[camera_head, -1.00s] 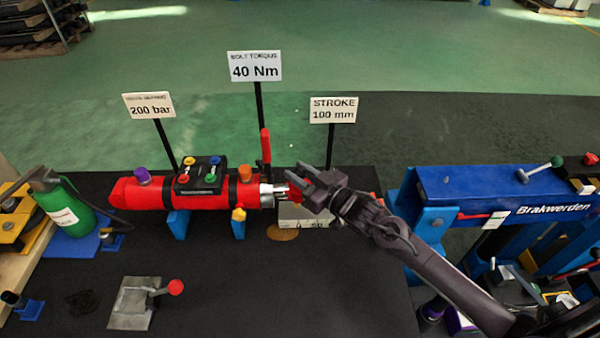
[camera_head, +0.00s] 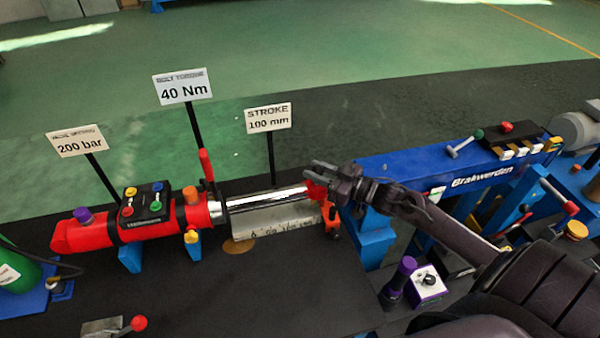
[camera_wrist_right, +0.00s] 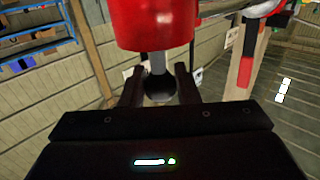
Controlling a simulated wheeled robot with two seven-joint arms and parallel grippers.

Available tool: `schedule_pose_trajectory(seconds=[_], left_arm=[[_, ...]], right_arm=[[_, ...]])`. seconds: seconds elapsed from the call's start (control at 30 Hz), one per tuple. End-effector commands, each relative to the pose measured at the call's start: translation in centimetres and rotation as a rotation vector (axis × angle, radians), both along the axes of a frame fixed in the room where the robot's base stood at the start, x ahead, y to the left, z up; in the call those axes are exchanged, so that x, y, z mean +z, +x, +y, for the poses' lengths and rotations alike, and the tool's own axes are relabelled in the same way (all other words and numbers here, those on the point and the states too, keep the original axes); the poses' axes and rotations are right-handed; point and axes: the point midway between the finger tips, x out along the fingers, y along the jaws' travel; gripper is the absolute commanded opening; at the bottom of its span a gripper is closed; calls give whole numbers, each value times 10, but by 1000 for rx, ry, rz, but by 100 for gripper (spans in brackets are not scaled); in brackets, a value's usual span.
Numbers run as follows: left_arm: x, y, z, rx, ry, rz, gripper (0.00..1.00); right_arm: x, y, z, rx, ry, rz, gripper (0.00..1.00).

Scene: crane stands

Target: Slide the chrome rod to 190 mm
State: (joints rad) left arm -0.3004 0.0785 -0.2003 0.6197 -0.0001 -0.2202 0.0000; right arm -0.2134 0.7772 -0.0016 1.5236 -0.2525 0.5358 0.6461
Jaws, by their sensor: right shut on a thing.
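The chrome rod (camera_head: 265,199) sticks out to the right from the red cylinder (camera_head: 95,233), above a pale scale block (camera_head: 290,225). A good length of bright rod shows. Its red end piece (camera_head: 316,190) is at my right gripper (camera_head: 322,180). In the right wrist view a red cylindrical part (camera_wrist_right: 153,22) fills the top, and a grey stem with a dark ball (camera_wrist_right: 160,88) sits between the fingers of my right gripper (camera_wrist_right: 160,85). The gripper is shut on the rod's end. The scale's figures are too small to read surely. My left gripper is not in view.
Signs read 200 bar (camera_head: 80,141), 40 Nm (camera_head: 183,87) and STROKE 100 mm (camera_head: 268,118). A blue Brakwerden bench (camera_head: 440,172) stands close to the right, beyond my right gripper. A red-knobbed lever (camera_head: 138,323) lies at the front left.

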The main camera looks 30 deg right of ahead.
Motion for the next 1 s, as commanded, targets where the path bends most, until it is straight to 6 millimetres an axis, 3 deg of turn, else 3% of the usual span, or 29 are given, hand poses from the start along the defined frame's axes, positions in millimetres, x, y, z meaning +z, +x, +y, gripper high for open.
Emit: schedule_pose_trajectory(seconds=[0.4,0.43,0.57,0.87,1.0], left_arm=[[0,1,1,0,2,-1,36],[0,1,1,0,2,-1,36],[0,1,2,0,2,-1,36],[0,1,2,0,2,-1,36],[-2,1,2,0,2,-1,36]], right_arm=[[1,-1,-7,-5,-1,-4,0],[1,-1,-7,-5,-1,-4,31],[1,-1,-6,-3,0,-4,48],[0,-2,-5,-1,1,-2,49],[-2,-11,-10,-2,0,0,49]])
